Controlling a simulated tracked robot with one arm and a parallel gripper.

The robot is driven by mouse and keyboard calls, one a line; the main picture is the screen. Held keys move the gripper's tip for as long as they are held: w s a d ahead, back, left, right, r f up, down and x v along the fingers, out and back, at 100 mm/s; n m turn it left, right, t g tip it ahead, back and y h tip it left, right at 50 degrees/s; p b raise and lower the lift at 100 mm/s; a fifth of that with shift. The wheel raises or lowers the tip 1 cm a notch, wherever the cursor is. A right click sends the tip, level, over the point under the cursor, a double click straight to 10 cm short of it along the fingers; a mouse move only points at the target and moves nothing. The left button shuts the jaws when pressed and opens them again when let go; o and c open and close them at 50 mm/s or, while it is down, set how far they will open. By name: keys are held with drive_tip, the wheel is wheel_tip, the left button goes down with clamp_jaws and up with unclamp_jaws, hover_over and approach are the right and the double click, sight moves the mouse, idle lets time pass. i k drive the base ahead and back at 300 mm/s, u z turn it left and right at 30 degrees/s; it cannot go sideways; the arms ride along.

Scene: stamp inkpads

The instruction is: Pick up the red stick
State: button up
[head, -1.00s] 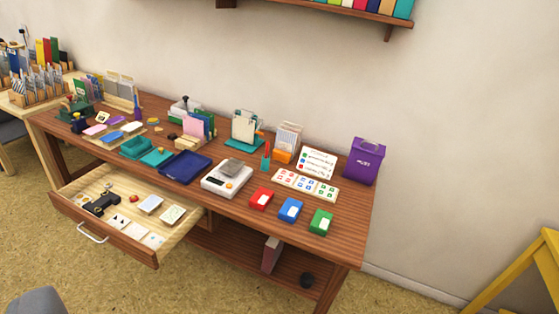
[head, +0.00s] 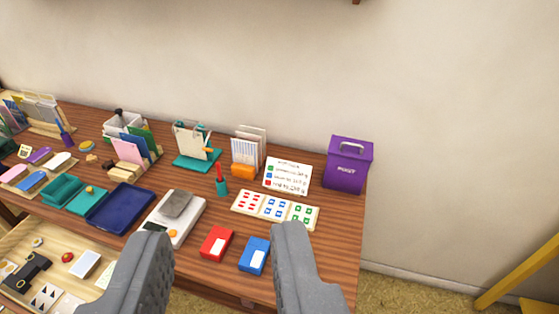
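The red stick (head: 219,172) stands upright in a small teal cup (head: 221,188) near the middle of the wooden desk, left of the card of coloured marks. Its lower part is hidden in the cup. My gripper (head: 215,250) is open in the foreground, its two grey fingers wide apart. It is empty and short of the cup, which shows beyond and between the fingers. A red box (head: 216,243) and a blue box (head: 254,255) lie on the desk between the fingers in the picture.
A scale (head: 187,226) with a grey block sits left of the cup. An open drawer (head: 22,236) juts out at lower left.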

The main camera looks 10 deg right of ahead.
sight(218, 165)
drive_tip(key=z, duration=0.05)
drive_tip(key=i, duration=0.85)
drive_tip(key=u, duration=0.25)
drive_tip(key=k, duration=1)
drive_tip(key=u, duration=0.5)
drive_tip(key=i, duration=1.75)
drive_tip(key=z, duration=0.35)
